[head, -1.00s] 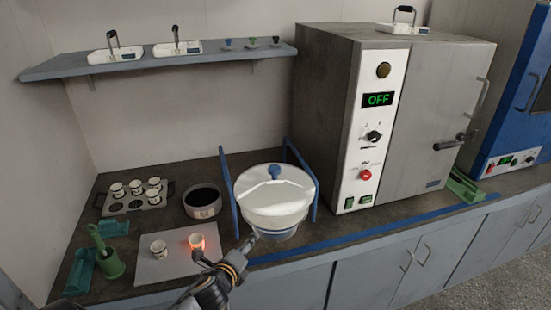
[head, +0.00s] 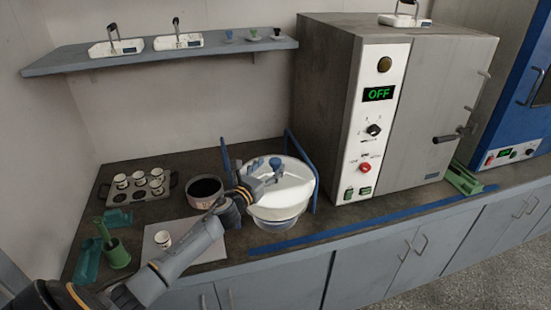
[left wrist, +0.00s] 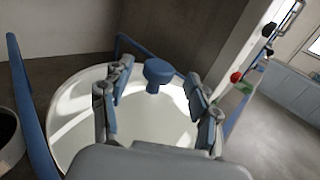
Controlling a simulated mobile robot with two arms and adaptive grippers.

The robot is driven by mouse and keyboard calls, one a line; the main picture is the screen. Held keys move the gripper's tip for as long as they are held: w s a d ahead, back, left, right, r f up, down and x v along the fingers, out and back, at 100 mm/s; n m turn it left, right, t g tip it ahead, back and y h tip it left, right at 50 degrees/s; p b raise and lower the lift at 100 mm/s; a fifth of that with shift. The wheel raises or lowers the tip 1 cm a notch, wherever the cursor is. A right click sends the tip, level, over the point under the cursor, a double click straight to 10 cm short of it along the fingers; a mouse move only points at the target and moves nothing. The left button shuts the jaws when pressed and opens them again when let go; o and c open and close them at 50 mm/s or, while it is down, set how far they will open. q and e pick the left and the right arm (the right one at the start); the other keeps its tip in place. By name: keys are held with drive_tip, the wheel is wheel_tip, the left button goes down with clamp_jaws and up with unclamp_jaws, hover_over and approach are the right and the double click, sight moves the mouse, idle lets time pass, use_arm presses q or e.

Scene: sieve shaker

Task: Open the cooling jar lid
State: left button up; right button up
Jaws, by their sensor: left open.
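The cooling jar (head: 279,221) is a wide, clear-to-white round vessel on the bench, between two blue side rails. Its white lid (head: 296,189) sits on top and has a blue knob (head: 275,162) at its centre. My left gripper (head: 266,174) is open above the near left part of the lid, close to the knob. In the left wrist view its two fingers (left wrist: 160,90) are spread wide, with the knob (left wrist: 158,72) in line with the gap between them. I cannot tell whether the fingers reach around the knob. My right gripper is not in view.
A dark-filled pot (head: 205,190) stands left of the jar, with a rack of cups (head: 140,186) beyond. A large oven (head: 425,110) reading OFF stands right of the jar.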

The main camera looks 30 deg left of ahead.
sight(272, 164)
use_arm(q)
drive_tip(key=shift+w+a, duration=0.15)
drive_tip(key=shift+w, duration=1.95)
clamp_jaws()
